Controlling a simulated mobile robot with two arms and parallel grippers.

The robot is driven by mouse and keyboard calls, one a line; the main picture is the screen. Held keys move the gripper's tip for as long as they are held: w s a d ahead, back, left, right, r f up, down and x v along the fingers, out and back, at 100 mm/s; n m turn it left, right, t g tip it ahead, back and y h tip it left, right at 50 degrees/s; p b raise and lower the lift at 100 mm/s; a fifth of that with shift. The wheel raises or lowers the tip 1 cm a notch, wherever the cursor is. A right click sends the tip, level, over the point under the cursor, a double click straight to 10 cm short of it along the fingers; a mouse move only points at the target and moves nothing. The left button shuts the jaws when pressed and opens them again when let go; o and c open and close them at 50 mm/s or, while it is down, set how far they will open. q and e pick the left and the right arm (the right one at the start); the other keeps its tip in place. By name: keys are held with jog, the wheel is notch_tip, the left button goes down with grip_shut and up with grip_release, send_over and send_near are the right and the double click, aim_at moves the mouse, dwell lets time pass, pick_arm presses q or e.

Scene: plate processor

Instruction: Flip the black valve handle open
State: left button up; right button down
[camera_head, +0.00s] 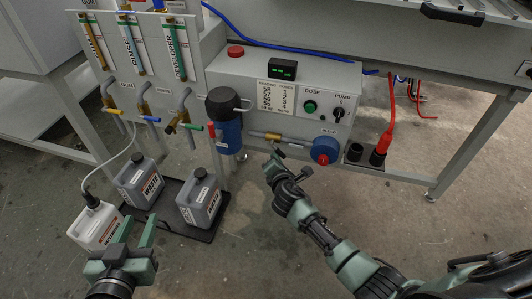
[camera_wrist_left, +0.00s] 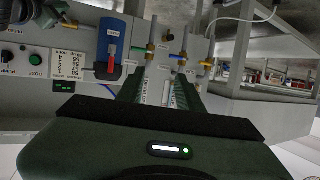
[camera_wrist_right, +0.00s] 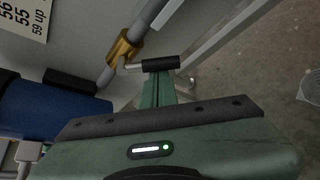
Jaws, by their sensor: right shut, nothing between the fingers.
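The black valve handle (camera_wrist_right: 160,64) sticks out sideways from a brass valve (camera_wrist_right: 124,48) on a grey pipe in the right wrist view. In the head view the brass valve (camera_head: 273,137) sits on the pipe below the control box, with the handle small beneath it. My right gripper (camera_head: 271,160) is shut and empty. In the right wrist view its fingertips (camera_wrist_right: 158,82) are right at the black handle; whether they touch it I cannot tell. My left gripper (camera_head: 136,228) is open and empty, low at the left near the jugs.
A blue filter housing (camera_head: 228,130) hangs left of the valve, and a blue round pump part (camera_head: 325,150) sits to its right. Grey waste jugs (camera_head: 200,205) stand on a black tray at the left. A red plug (camera_head: 382,145) and cable are further right.

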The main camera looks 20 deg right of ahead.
aim_at(282, 153)
pick_arm(q)
jog(key=s+a+f+g+y+p, duration=0.1)
jog(key=s+a+f+g+p, duration=0.3)
jog(key=s, duration=0.4)
jog(key=s+a+f+g+y+p, duration=0.2)
jog(key=s+f+g, duration=0.35)
jog(key=s, duration=0.25)
pick_arm(e)
jog(key=r+n+g+h+p, duration=0.1)
jog(key=d+r+n+g+h+p, duration=0.1)
jog(key=n+p, duration=0.1)
jog(key=shift+s+d, duration=0.15)
jog(key=shift+s, duration=0.25)
jog(key=n+p, duration=0.1)
jog(key=r+g+h+p, duration=0.1)
jog(key=p, duration=0.1)
jog(key=shift+s+d+n+h+p, duration=0.1)
jog(key=shift+d+n+h+p, duration=0.1)
jog(key=shift+n+h+p, duration=0.15)
pick_arm(q)
jog(key=s+f+g, duration=0.1)
jog(key=s+f, duration=0.1)
jog(key=f, duration=1)
jog(key=s+f+g, duration=0.1)
jog(key=s+f, duration=0.2)
jog(key=f, duration=0.9)
jog(key=shift+s+a+g, duration=0.1)
jog(key=shift+g, duration=0.15)
pick_arm(e)
jog(key=shift+r, duration=0.15)
